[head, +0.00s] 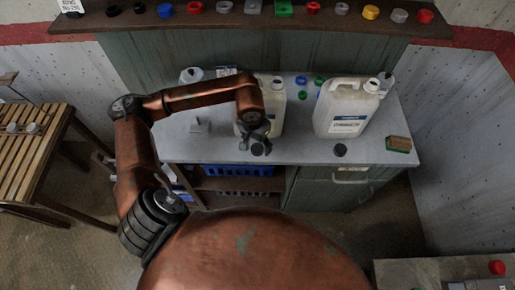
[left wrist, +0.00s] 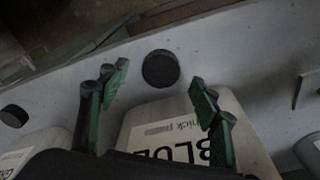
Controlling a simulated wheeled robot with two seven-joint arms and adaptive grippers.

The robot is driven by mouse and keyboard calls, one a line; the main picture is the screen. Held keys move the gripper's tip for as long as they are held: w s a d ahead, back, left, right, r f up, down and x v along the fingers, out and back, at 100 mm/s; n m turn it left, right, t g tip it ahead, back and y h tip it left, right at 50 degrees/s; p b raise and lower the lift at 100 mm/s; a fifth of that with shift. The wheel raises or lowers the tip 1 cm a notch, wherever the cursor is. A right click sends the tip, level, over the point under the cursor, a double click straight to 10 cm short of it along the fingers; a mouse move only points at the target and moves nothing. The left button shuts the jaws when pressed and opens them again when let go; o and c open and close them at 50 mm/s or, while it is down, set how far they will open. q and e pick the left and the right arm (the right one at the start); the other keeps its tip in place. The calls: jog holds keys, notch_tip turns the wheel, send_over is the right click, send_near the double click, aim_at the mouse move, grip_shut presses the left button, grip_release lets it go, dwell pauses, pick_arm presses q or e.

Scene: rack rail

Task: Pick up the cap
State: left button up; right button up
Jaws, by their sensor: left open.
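A dark round cap (head: 257,149) lies on the grey worktop near its front edge. It also shows in the left wrist view (left wrist: 160,68), just beyond the fingertips and between their lines. My left gripper (head: 254,138) is open and empty, pointing down over the worktop close to this cap. Its two green-padded fingers (left wrist: 160,85) stand apart in the left wrist view. A second dark cap (head: 340,150) lies to the right, and it shows at the left edge of the wrist view (left wrist: 14,115). My right gripper is not in view.
A white canister (head: 276,108) stands right behind the gripper, partly hidden by my arm. Another canister (head: 347,108) stands to the right. A green-and-brown sponge-like block (head: 399,144) lies at the right front. A shelf (head: 240,27) with several coloured caps runs along the back.

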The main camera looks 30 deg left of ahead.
aim_at(257, 149)
pick_arm(q)
notch_tip(257, 149, down, 2)
jog(key=shift+w+f, duration=0.1)
jog(key=shift+c, duration=0.7)
jog(key=c, duration=0.8)
